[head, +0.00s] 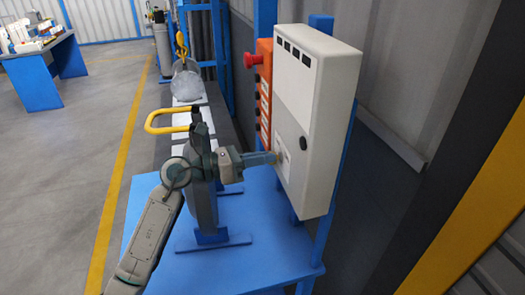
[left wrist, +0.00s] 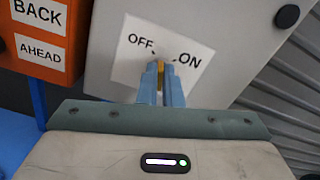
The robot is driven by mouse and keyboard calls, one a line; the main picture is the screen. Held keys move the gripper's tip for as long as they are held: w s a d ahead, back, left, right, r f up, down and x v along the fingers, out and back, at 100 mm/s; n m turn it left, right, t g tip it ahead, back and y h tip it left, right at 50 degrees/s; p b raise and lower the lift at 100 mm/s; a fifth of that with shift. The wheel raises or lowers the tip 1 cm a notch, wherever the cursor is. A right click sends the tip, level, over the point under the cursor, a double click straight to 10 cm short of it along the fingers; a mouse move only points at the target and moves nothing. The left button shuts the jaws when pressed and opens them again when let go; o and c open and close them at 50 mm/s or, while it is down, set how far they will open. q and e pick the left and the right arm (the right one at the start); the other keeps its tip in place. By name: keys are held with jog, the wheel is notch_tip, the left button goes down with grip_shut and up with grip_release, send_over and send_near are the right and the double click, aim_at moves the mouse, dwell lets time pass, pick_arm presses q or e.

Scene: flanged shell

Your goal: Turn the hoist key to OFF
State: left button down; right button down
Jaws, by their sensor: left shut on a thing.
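The grey-white control box (head: 315,85) stands on a blue post. Its front carries a white label (left wrist: 122,66) with OFF at upper left and ON at right. My left gripper (head: 275,157) reaches the lower front of the box. In the left wrist view its blue fingers (left wrist: 160,84) are shut on the yellow hoist key (left wrist: 160,74), just below and between the two words. The fingers hide most of the key, so I cannot tell exactly which word it points to. My right gripper is not in view.
An orange button panel (head: 264,95) with a red knob (head: 252,59) is beside the box. A blue table (head: 255,215) is below it. A yellow hook (head: 182,45) hangs over a grey shell (head: 187,84) further back. Open floor lies left.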

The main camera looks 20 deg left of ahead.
pick_arm(q)
jog(key=n+p, duration=0.4)
jog(key=n, duration=0.1)
jog(key=shift+w, duration=0.1)
jog(key=shift+n, duration=0.3)
dwell(0.4)
jog(key=c, duration=1.6)
grip_release()
